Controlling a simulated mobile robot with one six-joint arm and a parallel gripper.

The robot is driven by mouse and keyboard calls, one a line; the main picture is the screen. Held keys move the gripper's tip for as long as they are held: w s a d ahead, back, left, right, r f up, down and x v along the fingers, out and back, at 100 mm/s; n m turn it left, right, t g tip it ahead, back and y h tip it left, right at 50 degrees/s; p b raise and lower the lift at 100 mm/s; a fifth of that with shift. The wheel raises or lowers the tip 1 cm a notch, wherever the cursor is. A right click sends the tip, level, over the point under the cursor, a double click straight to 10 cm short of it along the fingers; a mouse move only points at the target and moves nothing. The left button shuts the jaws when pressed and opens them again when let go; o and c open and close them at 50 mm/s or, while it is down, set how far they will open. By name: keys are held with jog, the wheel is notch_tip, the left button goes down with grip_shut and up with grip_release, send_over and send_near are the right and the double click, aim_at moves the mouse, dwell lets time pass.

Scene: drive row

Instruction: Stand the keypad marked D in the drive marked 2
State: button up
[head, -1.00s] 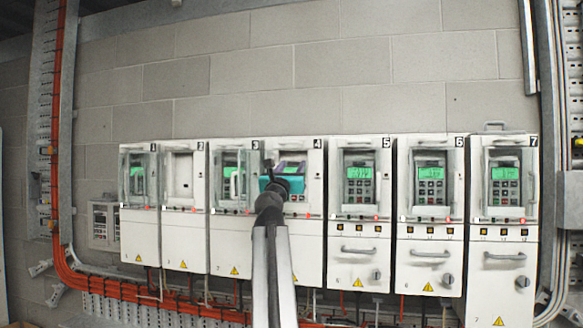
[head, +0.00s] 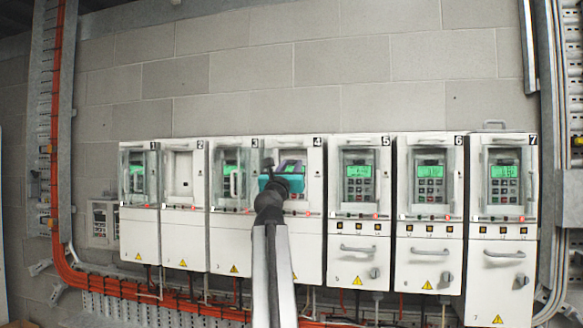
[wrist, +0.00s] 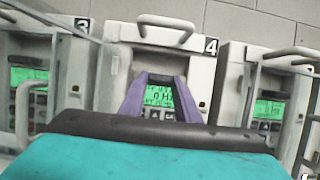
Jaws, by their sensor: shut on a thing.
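Drive 2 (head: 183,215) stands second from the left in the head view, its bay (head: 184,174) open-looking and without a keypad. My gripper (wrist: 162,79) is in front of drive 4 (head: 311,240). Its purple fingers are shut on a keypad (wrist: 159,98) with a lit green screen, one finger along each side. The keypad is in the bay of drive 4; whether it is fully seated I cannot tell. Its letter is not readable, and its lower part is hidden behind my gripper. In the head view my arm and the teal gripper body cover most of it.
Drives 1 (head: 138,225) and 3 (head: 231,235) hold lit keypads behind clear covers. Drives 5 (head: 358,245), 6 (head: 430,250) and 7 (head: 502,265) also hold lit keypads. In the wrist view, door frames and handles stick out on both sides of drive 4.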

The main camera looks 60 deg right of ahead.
jog(key=shift+r+p, duration=0.3)
jog(key=shift+p, duration=0.05)
jog(key=shift+c, duration=0.5)
jog(key=shift+r+p, duration=0.3)
jog(key=shift+r, duration=0.05)
jog(key=shift+r+p, duration=0.8)
jog(key=shift+p, duration=0.2)
jog(key=shift+f+p, duration=0.1)
jog(key=shift+p, duration=0.25)
dwell(0.4)
jog(key=s+a+p, duration=0.3)
jog(key=a+p, duration=0.1)
jog(key=a, duration=0.5)
jog(key=shift+a+p, duration=0.25)
jog(key=shift+p, duration=0.1)
dwell(1.0)
jog(key=shift+d, duration=0.15)
